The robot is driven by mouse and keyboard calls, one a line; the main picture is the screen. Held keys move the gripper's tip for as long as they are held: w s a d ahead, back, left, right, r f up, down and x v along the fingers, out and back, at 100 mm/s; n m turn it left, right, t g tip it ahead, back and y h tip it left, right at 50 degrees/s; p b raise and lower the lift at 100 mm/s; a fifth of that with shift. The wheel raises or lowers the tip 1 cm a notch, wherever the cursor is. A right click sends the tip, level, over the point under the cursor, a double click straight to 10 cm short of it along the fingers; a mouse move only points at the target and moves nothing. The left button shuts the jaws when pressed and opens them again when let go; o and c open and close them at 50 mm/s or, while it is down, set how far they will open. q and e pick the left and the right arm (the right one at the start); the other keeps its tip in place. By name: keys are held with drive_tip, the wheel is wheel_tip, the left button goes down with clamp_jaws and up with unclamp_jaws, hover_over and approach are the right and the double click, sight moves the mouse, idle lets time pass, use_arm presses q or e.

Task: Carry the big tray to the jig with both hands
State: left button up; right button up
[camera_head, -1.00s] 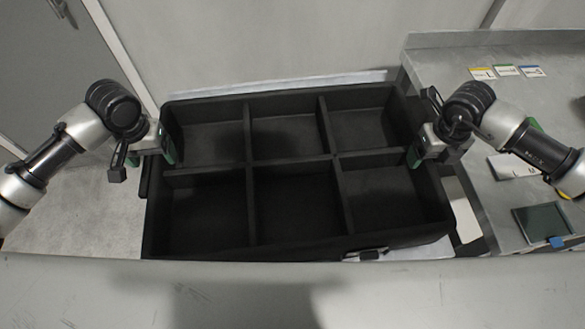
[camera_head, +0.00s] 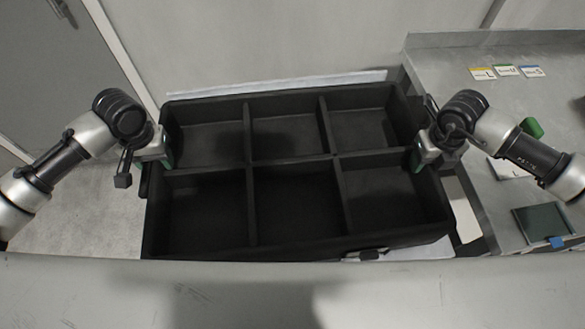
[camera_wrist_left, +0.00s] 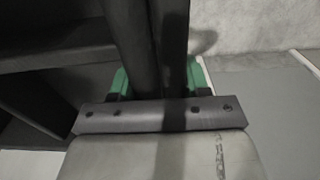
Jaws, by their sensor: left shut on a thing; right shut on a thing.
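The big tray (camera_head: 249,200) is black, with two rows of three empty compartments, and fills the middle of the head view. My left gripper (camera_head: 166,158) is shut on the tray's left side wall. In the left wrist view, the green fingers of my left gripper (camera_wrist_left: 160,80) stand on both sides of the tray's dark wall (camera_wrist_left: 135,40). My right gripper (camera_head: 418,158) is shut on the tray's right side wall. The fingertips of both grippers are partly hidden by the wall and the gripper bodies. I cannot make out the jig.
A grey metal worktop (camera_head: 450,75) stands at the right, with several coloured label cards (camera_head: 508,71) at its back. A dark flat plate (camera_head: 542,223) lies nearer its front. A grey surface (camera_head: 290,285) crosses the bottom of the view. Bare floor (camera_head: 85,215) shows at the left.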

use_arm(q)
clamp_jaws()
use_arm(e)
clamp_jaws()
use_arm(q)
drive_tip(key=shift+r, duration=0.1)
use_arm(e)
drive_tip(key=shift+r, duration=0.1)
use_arm(q)
drive_tip(key=shift+w+r, duration=0.1)
use_arm(e)
drive_tip(key=shift+r, duration=0.1)
